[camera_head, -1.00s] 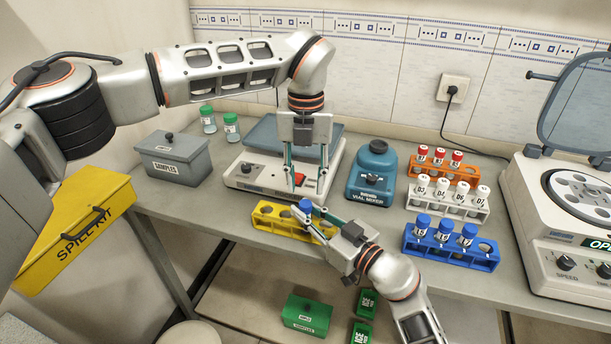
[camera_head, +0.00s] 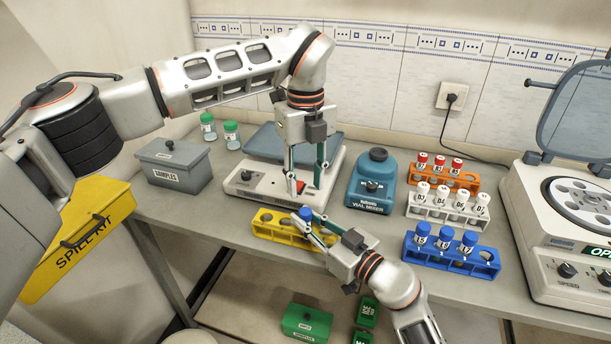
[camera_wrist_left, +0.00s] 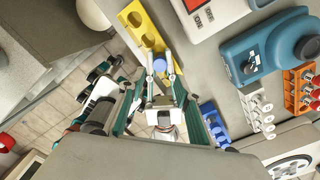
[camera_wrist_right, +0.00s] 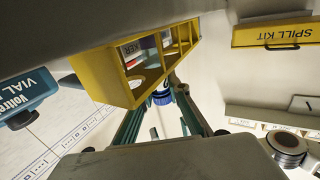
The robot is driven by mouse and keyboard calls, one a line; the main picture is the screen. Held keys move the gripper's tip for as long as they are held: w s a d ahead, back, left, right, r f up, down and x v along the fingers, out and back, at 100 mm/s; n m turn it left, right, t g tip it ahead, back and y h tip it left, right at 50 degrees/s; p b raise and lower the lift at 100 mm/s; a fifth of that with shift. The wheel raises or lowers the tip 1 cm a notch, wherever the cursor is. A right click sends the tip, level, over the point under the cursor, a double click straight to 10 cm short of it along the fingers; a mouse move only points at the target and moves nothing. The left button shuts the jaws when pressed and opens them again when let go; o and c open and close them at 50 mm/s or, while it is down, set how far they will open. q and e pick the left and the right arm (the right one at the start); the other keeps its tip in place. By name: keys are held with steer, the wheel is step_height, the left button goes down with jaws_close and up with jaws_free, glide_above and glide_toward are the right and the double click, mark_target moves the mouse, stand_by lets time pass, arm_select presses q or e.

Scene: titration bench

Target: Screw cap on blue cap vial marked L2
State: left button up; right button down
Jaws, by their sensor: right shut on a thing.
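A blue-capped vial (camera_head: 306,214) is at the yellow rack (camera_head: 268,228), with its blue cap uppermost; its mark is not readable. My right gripper (camera_head: 311,223) is shut on this vial from the front right. The right wrist view shows the blue cap (camera_wrist_right: 162,98) between the fingers, close to the rack; I cannot tell whether the vial is seated in a hole. My left gripper (camera_head: 307,182) points down above and just behind the cap, with its fingers spread and nothing between them. The left wrist view also shows the blue cap (camera_wrist_left: 161,66).
A balance (camera_head: 260,185) stands behind the yellow rack, and a blue vial mixer (camera_head: 369,190) to its right. Orange, white and blue racks (camera_head: 425,262) hold capped vials further right. A centrifuge (camera_head: 545,225) stands at the far right. A grey samples box (camera_head: 172,178) is at left.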

mark_target(305, 211)
arm_select(q)
steer(key=shift+f, duration=3.55)
jaws_close()
steer(key=shift+m, duration=1)
steer(key=shift+o, duration=0.8)
jaws_free()
step_height(305, 211, up, 12)
